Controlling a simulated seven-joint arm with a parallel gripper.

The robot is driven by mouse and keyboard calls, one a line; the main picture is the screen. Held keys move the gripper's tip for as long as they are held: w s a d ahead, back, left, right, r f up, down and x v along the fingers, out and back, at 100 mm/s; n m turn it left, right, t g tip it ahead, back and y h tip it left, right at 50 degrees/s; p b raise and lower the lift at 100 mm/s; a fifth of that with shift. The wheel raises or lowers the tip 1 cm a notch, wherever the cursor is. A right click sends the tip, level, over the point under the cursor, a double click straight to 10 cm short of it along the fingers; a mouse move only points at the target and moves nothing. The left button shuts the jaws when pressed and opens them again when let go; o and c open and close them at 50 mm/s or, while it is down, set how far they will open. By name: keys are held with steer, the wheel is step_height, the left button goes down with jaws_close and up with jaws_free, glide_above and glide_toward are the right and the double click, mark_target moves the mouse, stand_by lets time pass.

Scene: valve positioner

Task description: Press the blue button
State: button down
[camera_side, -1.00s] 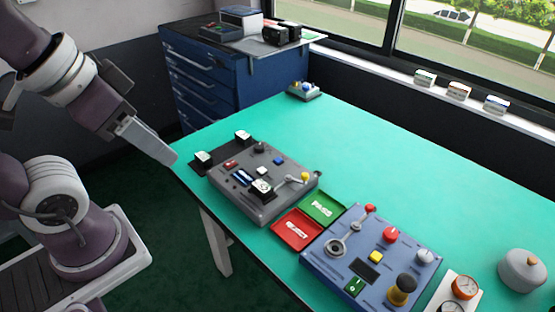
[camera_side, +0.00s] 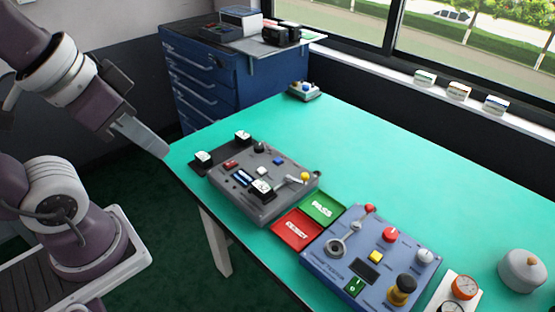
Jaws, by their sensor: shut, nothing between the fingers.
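A small blue button (camera_side: 278,160) sits on the top of the grey control box (camera_side: 285,208), near its far right edge. The box lies on the green table, at the left part of its front side. My gripper (camera_side: 165,153) is shut and empty. It hangs in the air at the left, near the table's left corner, well apart from the box and the blue button. Nothing hides the button.
The grey box also bears a yellow-knobbed lever (camera_side: 304,177) and a white button (camera_side: 262,171). A red tray (camera_side: 297,236) and a green tray (camera_side: 322,208) lie beside it. A blue panel (camera_side: 320,262) stands at right. The table's middle (camera_side: 390,160) is clear.

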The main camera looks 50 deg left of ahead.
stand_by(0.8)
steer(key=m+t+y, duration=0.1)
steer(key=m+t, duration=0.3)
steer(key=m, duration=0.4)
glide_above(276, 161)
step_height(276, 161, down, 20)
steer(key=shift+r, duration=0.2)
steer(key=shift+f, duration=4.4)
steer(key=shift+s, duration=0.1)
